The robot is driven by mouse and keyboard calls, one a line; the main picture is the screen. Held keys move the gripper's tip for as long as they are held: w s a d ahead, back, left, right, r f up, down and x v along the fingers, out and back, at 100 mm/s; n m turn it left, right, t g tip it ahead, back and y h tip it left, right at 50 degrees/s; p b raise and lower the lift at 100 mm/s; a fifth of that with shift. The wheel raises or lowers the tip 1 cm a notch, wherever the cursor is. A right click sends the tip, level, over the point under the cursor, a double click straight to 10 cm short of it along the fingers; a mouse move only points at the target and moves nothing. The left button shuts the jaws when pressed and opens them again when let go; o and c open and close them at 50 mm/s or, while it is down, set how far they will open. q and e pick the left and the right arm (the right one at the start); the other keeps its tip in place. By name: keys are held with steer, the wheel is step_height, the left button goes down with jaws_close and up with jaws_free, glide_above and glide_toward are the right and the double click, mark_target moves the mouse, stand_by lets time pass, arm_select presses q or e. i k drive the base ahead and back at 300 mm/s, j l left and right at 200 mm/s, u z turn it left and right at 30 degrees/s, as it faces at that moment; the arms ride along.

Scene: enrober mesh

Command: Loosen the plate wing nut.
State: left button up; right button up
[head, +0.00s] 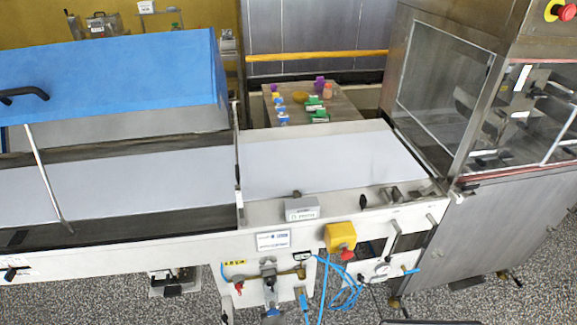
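I cannot pick out the plate wing nut for certain; the fittings on the machine's front rail are too small to tell. A black knob (362,202) sticks up on the front rail of the white conveyor (330,165). A grey box with a label (301,209) sits left of it, with a small dark fitting on top. Small metal fittings (394,194) stand at the rail's right end. Neither of my grippers is in view.
A blue hood (120,70) stands over the left belt, with a thin rod below it. A glazed steel cabinet (440,90) closes off the right. A yellow box with a red button (341,237) and looped blue hoses (345,290) hang in front. A table (345,115) with small coloured items stands behind.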

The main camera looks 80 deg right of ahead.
mark_target(424, 191)
steer(key=z, duration=3.95)
steer(key=i+l+u, duration=0.2)
steer(key=i+l, duration=0.15)
steer(key=i, duration=0.15)
